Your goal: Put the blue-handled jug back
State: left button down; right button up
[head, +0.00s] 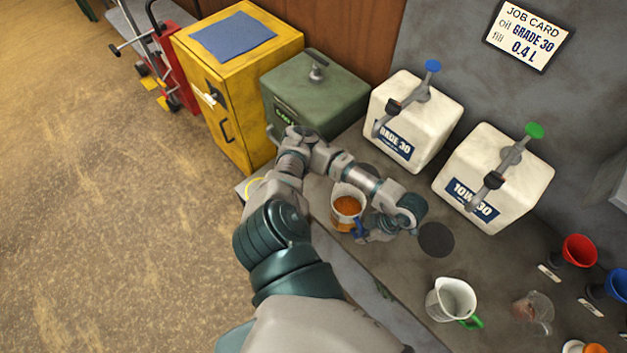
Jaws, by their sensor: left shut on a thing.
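The blue-handled jug (347,203) is a pale jug with amber oil in it, on or just above the grey bench, left of the middle of the head view. I cannot tell if its base touches the bench. My left gripper (366,232) is shut on its blue handle, on the near right side of the jug. The jug looks close to upright. My arm's links hide part of the bench around it. My right gripper is not in view.
Dark round mat (436,239) lies bare right of the gripper. Green-handled jug (452,300) and clear jug (533,310) stand nearer. White GRADE 30 drum (415,120), 10W-30 drum (495,178) and green can (315,95) line the back. Red funnel (579,250) is at right.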

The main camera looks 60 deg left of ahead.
pick_arm(q)
jog(key=s+a+r+p, duration=0.2)
jog(key=s+a+p, duration=0.15)
jog(key=s, duration=0.75)
jog(key=shift+w+a+f, duration=0.85)
jog(key=shift+w+a, duration=0.25)
jog(key=shift+a, duration=1.4)
jog(key=shift+w+a+f, duration=0.85)
jog(key=shift+w+a, duration=0.2)
jog(key=shift+a, duration=1.5)
jog(key=shift+w+a+f, duration=0.85)
jog(key=shift+w+a, duration=0.25)
jog(key=shift+a, duration=1.4)
jog(key=c, duration=1.1)
grip_release()
jog(key=shift+c, duration=0.2)
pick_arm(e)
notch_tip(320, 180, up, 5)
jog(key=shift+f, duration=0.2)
pick_arm(q)
jog(key=b+v, duration=0.2)
jog(key=v, duration=1)
jog(key=shift+s+d, duration=0.2)
jog(key=shift+s, duration=0.05)
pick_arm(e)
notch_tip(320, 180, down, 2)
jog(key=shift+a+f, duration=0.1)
